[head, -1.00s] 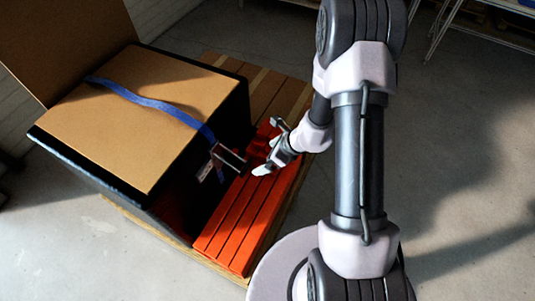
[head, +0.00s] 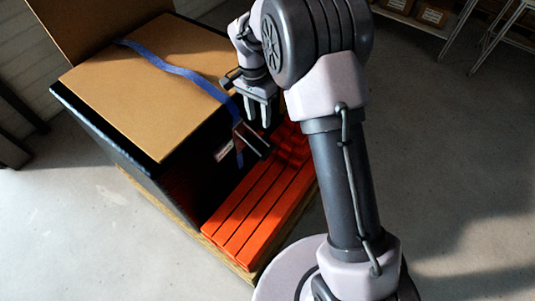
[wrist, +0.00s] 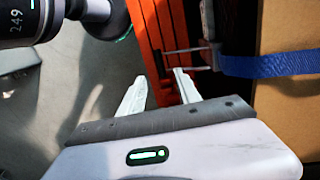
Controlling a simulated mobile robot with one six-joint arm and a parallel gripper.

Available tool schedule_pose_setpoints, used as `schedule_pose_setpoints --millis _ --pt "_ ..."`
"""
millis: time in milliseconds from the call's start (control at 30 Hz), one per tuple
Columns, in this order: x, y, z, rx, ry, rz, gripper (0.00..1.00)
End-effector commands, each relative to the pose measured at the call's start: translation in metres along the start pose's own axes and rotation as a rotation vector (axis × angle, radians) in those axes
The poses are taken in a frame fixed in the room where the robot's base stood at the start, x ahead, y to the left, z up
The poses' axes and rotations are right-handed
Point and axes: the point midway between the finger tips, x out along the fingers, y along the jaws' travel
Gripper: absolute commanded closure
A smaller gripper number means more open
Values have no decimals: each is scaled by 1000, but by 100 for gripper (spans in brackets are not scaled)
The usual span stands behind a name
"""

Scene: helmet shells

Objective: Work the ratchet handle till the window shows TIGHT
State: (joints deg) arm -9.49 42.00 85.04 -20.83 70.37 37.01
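The ratchet handle (head: 257,143) is a thin metal frame sticking out from the side of the dark crate, at the end of the blue strap (head: 170,66). In the wrist view the handle (wrist: 184,51) lies just beyond the right fingertip, and the strap (wrist: 268,65) runs off to the right. My gripper (head: 259,120) is above the handle, pointing down, with its fingers apart and nothing between them. The wrist view shows the same gap between the fingers (wrist: 157,78). A small pale label (head: 222,152) shows beside the ratchet; its writing is too small to read.
The dark crate (head: 92,128) with a cardboard top (head: 130,90) stands on a wooden pallet (head: 215,252). Red slats (head: 254,213) lie along its right side, below the handle. Shelving stands at the upper right. The floor on the right is clear.

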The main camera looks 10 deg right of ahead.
Motion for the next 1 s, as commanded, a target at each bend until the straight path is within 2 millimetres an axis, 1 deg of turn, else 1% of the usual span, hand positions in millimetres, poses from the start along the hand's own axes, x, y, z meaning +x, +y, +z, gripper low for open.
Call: schedule_pose_setpoints --millis 67,167,267,400,500,600,700,833,1000 --pt "-2 -1 -6 -16 44 19 60" --pt "8 0 -10 -20 56 26 60" --pt "36 1 -10 -20 53 28 60" --pt "81 2 -13 -20 52 27 60" --pt "111 2 -15 -21 52 27 60" --pt "136 3 -16 -19 51 26 60" --pt "154 4 -17 -20 52 25 60" --pt "166 4 -18 -20 53 24 60" --pt "168 4 -18 -20 54 23 60"
